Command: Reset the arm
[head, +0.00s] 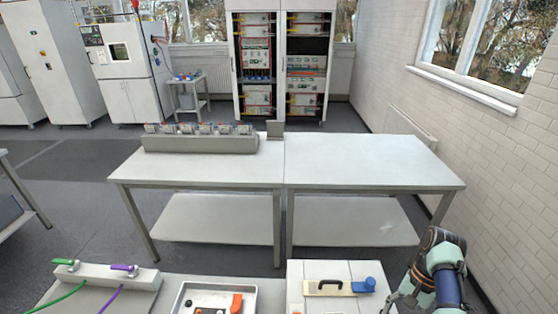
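My arm is folded at the bottom right of the head view, beside the right end of the near bench. Part of my gripper (398,298) shows as small dark and grey pieces to the left of the arm, over the right edge of a white panelled surface (335,271). The bottom edge of the frame cuts off the arm, and the fingertips are too small and hidden to read. I see nothing held in it.
A board with a black handle and blue part (342,287) lies left of my gripper. A metal tray (252,295) holds orange and black items. A grey block (105,275) bears green and purple connectors. Across a floor gap, a table (365,165) is clear on its right half.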

